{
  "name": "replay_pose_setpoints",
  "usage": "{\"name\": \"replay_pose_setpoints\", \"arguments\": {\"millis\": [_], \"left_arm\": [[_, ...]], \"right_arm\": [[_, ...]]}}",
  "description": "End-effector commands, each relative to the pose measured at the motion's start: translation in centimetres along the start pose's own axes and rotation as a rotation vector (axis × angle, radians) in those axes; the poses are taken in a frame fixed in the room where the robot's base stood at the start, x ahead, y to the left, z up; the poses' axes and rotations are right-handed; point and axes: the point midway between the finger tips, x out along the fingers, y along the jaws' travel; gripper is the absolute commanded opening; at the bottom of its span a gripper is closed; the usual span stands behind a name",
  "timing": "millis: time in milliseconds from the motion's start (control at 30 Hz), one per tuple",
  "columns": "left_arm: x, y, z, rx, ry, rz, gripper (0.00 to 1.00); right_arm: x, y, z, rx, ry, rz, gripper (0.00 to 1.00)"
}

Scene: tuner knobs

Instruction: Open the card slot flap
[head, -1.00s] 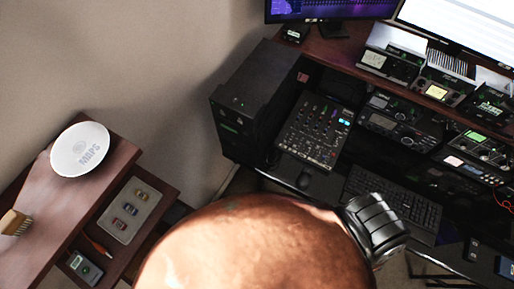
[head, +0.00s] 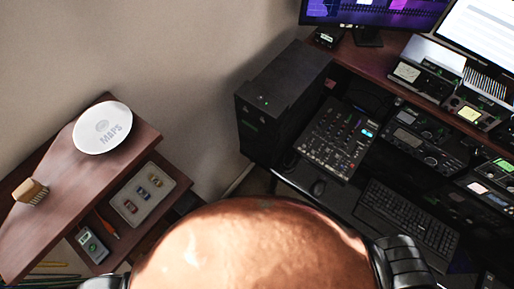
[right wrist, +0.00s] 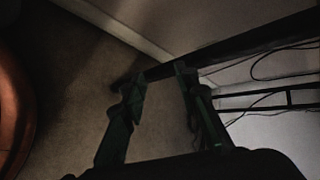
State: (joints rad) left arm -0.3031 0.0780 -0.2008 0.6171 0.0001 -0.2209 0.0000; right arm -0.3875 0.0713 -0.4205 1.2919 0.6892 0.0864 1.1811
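I cannot make out a card slot flap in either view. Radio equipment stands on the desk at the right of the head view, including a dark receiver (head: 422,140) and a mixer-like panel with knobs and a small lit display (head: 337,138). My right gripper (right wrist: 160,82) is open and empty in the right wrist view, above the floor and apart from the desk equipment. In the head view only dark links of my right arm show at the lower right. A dark piece of my left arm shows at the bottom left; its gripper is out of view.
A large copper-brown rounded shape blocks the bottom centre. Cables show in the wrist view.

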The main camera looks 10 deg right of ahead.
Motion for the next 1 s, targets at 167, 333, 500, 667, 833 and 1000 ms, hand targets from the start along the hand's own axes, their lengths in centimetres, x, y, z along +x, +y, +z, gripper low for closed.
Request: {"name": "replay_pose_setpoints", "arguments": {"millis": [167,333,500,667,833,1000], "left_arm": [[0.5,-0.1,-1.5,0.003,0.021,-0.001,0.40],[0.9,-0.2,-1.3,0.003,0.017,-0.002,0.40],[1.2,-0.2,-0.3,0.002,0.005,-0.002,0.40],[1.4,-0.2,0.2,0.001,-0.002,-0.002,0.40],[1.5,-0.2,0.2,0.001,-0.002,-0.002,0.40],[1.1,-0.2,0.1,0.001,-0.001,-0.003,0.40]], "right_arm": [[-0.3,-10.1,6.9,0.649,-0.123,-0.224,0.28],[-2.8,-18.9,12.3,1.289,-0.321,-0.351,0.28],[-6.7,-26.3,16.6,1.920,-0.567,-0.381,0.28],[-10.2,-31.0,19.0,2.390,-0.772,-0.330,0.28],[-12.3,-33.4,20.3,2.667,-0.896,-0.265,0.28],[-12.3,-34.7,20.6,2.738,-0.933,-0.241,0.28]]}}
